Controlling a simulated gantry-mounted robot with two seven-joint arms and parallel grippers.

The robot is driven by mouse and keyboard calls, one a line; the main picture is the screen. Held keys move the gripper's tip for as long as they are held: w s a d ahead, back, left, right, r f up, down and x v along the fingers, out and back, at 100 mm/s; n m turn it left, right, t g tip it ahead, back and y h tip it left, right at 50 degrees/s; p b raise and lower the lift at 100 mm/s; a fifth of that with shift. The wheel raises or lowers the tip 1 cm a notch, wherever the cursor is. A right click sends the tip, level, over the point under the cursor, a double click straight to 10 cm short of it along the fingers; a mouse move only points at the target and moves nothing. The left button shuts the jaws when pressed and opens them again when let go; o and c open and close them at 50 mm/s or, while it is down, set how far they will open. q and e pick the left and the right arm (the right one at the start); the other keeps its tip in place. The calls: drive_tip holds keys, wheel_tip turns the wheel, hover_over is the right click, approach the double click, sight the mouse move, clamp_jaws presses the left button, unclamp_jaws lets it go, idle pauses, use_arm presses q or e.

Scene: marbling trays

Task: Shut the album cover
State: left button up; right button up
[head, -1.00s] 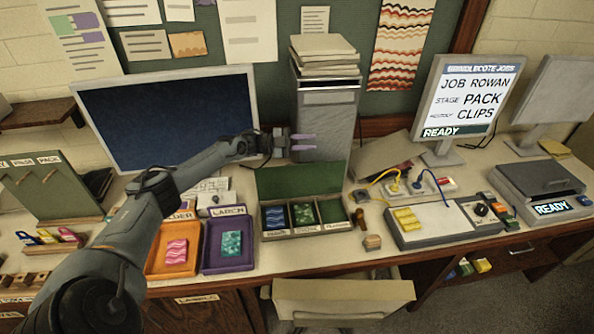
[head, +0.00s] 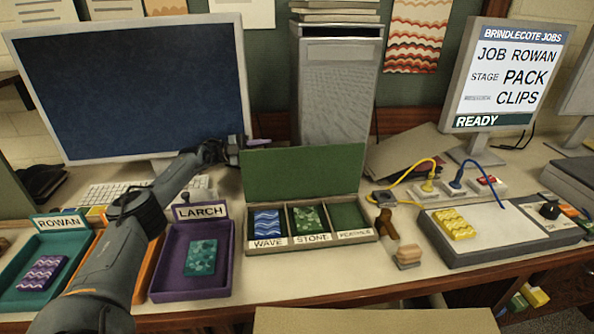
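The album (head: 312,241) is a shallow case on the desk with a green cover (head: 303,176) standing open at its back. Its three compartments are labelled WAVE, STONE and one I cannot read clearly. A blue wavy piece (head: 267,222) lies in the first, a green mottled piece (head: 309,219) in the second, and the third looks empty. My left gripper (head: 240,143) is at the cover's upper left corner, seemingly just behind it. Its purple fingertips are partly hidden, so I cannot tell the gap or any contact. My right gripper is out of view.
A purple LARCH tray (head: 224,272) and a teal ROWAN tray (head: 10,287) stand left. Wooden stamps (head: 408,256) lie right of the album, beside a grey device (head: 487,250) with a yellow block. A grey tower (head: 337,95) and a large monitor (head: 130,90) stand behind.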

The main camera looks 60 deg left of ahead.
sight(297, 151)
use_arm(q)
drive_tip(key=w+d+b, duration=0.1)
drive_tip(key=w+d, duration=0.2)
drive_tip(key=w+d+b, duration=0.1)
drive_tip(key=w+d, duration=0.2)
drive_tip(key=w, duration=0.1)
drive_tip(key=shift+f, duration=0.15)
drive_tip(key=shift+w+d, duration=0.4)
drive_tip(key=shift+w, duration=0.15)
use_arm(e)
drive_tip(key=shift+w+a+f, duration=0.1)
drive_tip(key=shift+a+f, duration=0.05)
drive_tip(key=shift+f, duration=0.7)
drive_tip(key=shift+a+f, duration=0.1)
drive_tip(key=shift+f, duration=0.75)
use_arm(q)
clamp_jaws()
